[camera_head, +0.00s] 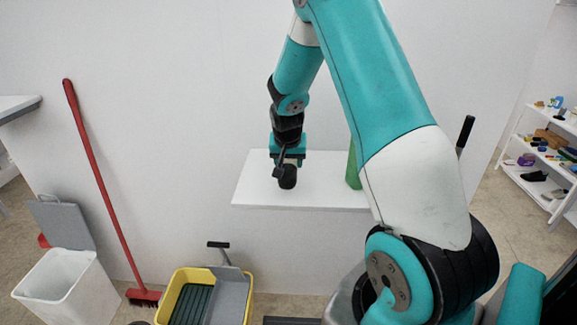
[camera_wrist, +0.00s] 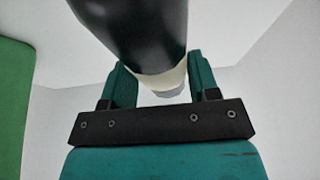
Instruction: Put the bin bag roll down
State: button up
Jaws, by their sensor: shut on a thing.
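The bin bag roll (camera_head: 288,177) is a dark cylinder with a pale band, seen over the white shelf (camera_head: 325,198) in the head view. My gripper (camera_head: 288,158) is above the shelf and shut on the roll. In the wrist view the black roll (camera_wrist: 135,30) sits between the two teal fingers of my gripper (camera_wrist: 160,85), with its pale part near the fingertips. I cannot tell whether the roll touches the shelf surface.
A green object (camera_head: 353,166) stands on the shelf to the right, partly hidden by my arm. Below are a yellow mop bucket (camera_head: 249,310), a red broom (camera_head: 103,190) and a white bin (camera_head: 66,290). The shelf left of the roll is clear.

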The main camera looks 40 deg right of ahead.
jog(key=shift+f, duration=1.35)
jog(key=shift+f, duration=0.1)
jog(key=o, duration=1.1)
jog(key=shift+c, duration=0.2)
